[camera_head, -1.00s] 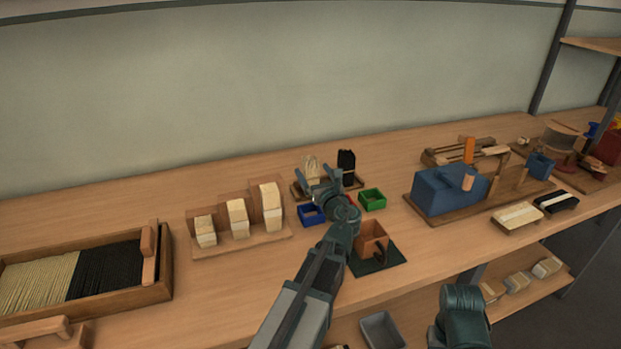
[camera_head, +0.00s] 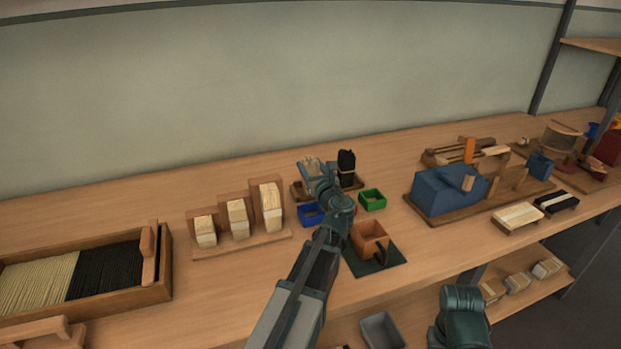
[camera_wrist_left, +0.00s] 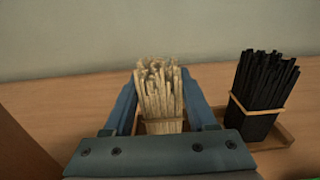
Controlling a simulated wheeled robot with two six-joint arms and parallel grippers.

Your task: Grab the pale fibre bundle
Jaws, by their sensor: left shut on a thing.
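The pale fibre bundle (camera_wrist_left: 161,92) stands upright, tied with a band, between the two fingers of my left gripper (camera_wrist_left: 163,108) in the left wrist view. My left gripper is shut on it. In the head view the bundle's top (camera_head: 311,163) shows just above my left gripper (camera_head: 313,172), which hides its lower part. The bundle stands at the wooden holder (camera_head: 298,190). My right arm shows at the bottom right of the head view, but its gripper cannot be made out.
A black fibre bundle (camera_head: 346,166) stands close to the right, in the same holder. A blue bin (camera_head: 309,215), a green bin (camera_head: 372,200) and a copper-coloured box (camera_head: 369,238) sit in front. Wooden blocks on a stand (camera_head: 262,232) are at left.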

